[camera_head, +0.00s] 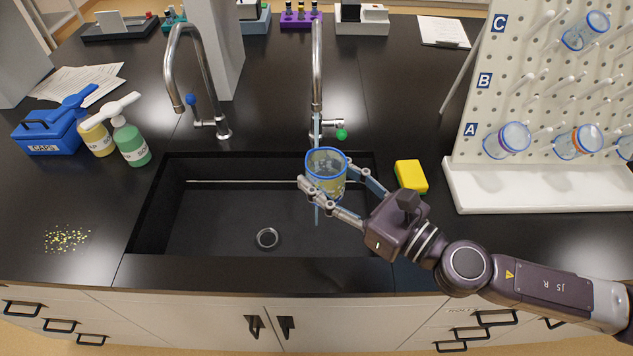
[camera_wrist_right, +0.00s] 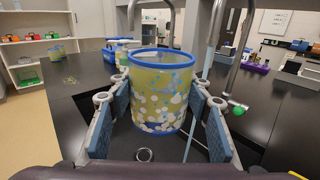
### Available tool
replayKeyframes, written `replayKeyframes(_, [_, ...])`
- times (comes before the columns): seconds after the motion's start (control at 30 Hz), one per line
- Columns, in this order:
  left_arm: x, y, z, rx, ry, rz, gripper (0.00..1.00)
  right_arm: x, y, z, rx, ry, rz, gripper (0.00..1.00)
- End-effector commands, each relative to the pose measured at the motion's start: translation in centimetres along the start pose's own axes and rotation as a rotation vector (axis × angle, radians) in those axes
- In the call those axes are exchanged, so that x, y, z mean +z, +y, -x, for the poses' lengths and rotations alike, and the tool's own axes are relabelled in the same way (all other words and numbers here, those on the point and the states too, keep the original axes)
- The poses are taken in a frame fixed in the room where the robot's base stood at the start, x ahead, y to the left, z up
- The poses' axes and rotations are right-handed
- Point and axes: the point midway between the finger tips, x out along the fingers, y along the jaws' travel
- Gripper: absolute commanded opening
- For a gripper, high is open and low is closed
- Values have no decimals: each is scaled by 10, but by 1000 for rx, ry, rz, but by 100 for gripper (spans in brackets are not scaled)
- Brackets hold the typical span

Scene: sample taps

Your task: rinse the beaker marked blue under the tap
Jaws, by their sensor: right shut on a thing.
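The beaker with a blue rim (camera_head: 326,162) is upright over the right part of the sink (camera_head: 225,215). My right gripper (camera_head: 318,188) is shut around its sides. In the wrist view the beaker (camera_wrist_right: 158,88) has a yellowish coat with white and blue spots. The right tap (camera_head: 317,65), with a green knob (camera_head: 341,134), stands behind it. A thin pale-blue stream of water (camera_head: 317,128) falls from its spout and also shows below the beaker. The left tap (camera_head: 182,70) has a blue knob. My left gripper is not in view.
A yellow sponge (camera_head: 411,176) lies right of the sink. A pegboard rack (camera_head: 545,110) with several beakers stands at the right. A blue caps box (camera_head: 50,133), soap bottles (camera_head: 131,142) and scattered yellow grains (camera_head: 66,239) are left. The sink's left part is empty.

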Motion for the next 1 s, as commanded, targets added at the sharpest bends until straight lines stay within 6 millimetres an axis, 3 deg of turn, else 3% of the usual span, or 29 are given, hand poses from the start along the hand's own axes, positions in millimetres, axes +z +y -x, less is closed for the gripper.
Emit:
replayKeyframes(0.57, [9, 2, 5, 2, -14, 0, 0, -16, 16, -10, 156, -4, -7, 22])
replayKeyframes(1.0, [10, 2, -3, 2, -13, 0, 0, -27, 7, -16, 177, -3, 2, 22])
